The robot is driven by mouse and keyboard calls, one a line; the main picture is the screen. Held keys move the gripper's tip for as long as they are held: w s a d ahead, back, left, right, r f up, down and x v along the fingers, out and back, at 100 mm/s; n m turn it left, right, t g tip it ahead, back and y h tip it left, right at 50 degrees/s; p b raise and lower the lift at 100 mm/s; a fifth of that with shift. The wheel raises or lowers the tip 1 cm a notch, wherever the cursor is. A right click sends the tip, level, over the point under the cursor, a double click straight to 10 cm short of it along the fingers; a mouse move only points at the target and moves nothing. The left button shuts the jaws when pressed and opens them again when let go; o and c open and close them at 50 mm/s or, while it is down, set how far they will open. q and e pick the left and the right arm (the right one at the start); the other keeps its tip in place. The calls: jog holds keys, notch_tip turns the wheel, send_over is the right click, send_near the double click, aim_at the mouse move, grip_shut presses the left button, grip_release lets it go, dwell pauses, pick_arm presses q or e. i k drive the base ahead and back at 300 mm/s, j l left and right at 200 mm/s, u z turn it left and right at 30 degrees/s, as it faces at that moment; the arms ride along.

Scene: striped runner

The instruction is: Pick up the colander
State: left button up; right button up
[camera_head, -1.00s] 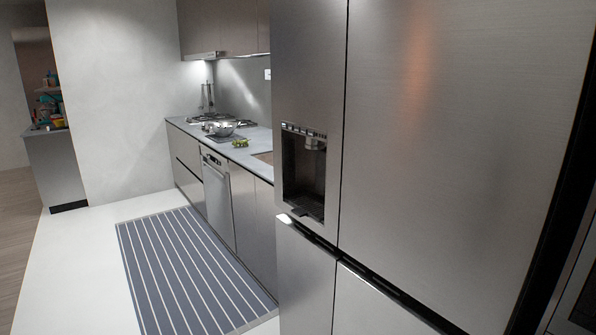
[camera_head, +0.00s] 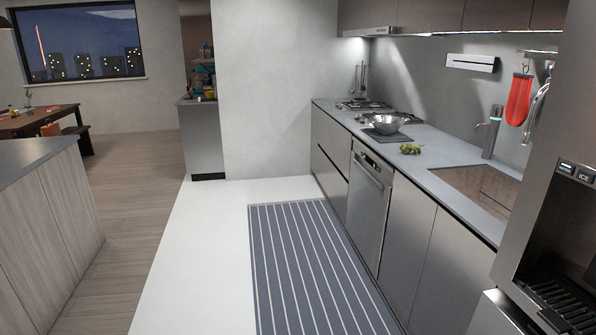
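A shiny metal colander (camera_head: 386,123) sits on the grey kitchen counter (camera_head: 436,150), on or over a dark flat mat (camera_head: 387,136), just in front of the stove. It is still some distance ahead, to the right of the striped runner. Neither of my grippers shows in the head view, so their state is hidden.
The striped runner (camera_head: 312,262) lies on the clear white floor along the counter. Green grapes (camera_head: 410,149), a sink (camera_head: 480,190) and a faucet (camera_head: 491,132) are on the counter. The fridge (camera_head: 560,240) stands close at right; an island (camera_head: 45,225) is at left.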

aim_at(387, 125)
jog(key=i+u, duration=0.15)
jog(key=i, duration=2)
